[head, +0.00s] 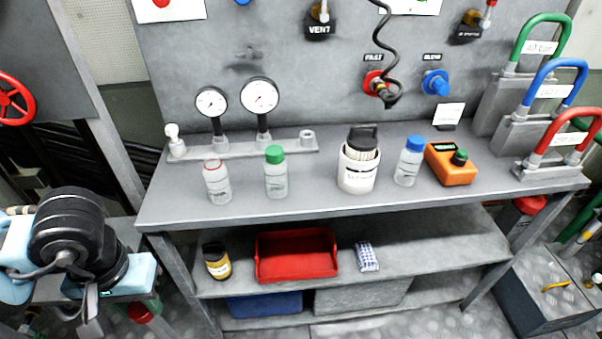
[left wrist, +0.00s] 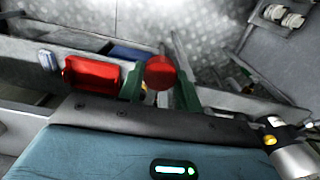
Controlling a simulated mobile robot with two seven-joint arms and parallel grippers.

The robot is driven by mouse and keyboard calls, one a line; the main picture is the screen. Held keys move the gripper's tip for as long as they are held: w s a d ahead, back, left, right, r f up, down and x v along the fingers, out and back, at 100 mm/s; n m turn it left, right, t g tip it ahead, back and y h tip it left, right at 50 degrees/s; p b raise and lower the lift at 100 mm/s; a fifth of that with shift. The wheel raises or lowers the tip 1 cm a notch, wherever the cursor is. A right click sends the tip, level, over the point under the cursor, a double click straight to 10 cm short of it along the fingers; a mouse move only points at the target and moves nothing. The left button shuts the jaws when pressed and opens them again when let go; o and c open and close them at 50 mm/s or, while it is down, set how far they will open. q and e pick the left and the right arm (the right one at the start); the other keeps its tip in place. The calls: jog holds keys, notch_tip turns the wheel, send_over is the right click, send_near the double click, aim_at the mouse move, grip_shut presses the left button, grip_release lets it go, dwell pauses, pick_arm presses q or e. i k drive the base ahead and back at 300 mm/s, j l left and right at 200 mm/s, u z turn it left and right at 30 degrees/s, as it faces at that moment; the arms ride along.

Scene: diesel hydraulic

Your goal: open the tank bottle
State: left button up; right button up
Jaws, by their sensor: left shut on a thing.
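Three clear bottles stand upright on the grey bench. The left bottle (head: 218,184) has a thin red ring at its top and no cap on it. The middle bottle (head: 276,174) has a green cap, and the right bottle (head: 408,165) has a blue cap. I cannot read their labels surely. My left gripper (left wrist: 160,84) is shut on a round red cap (left wrist: 160,71) between its green fingers. In the head view the red cap (head: 145,312) shows at the lower left, under my arm, away from the bench. My right gripper is not in view.
A white tub (head: 357,170) and an orange box (head: 452,164) stand on the bench. Gauges (head: 259,96) stand at the back. Padlocks (head: 550,140) are at the right. The bench's front left is clear.

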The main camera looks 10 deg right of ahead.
aim_at(216, 176)
jog(key=i+l+u, duration=0.25)
jog(key=l, duration=0.4)
jog(key=i+l+u, duration=0.3)
jog(key=l, duration=0.4)
jog(key=i, duration=0.05)
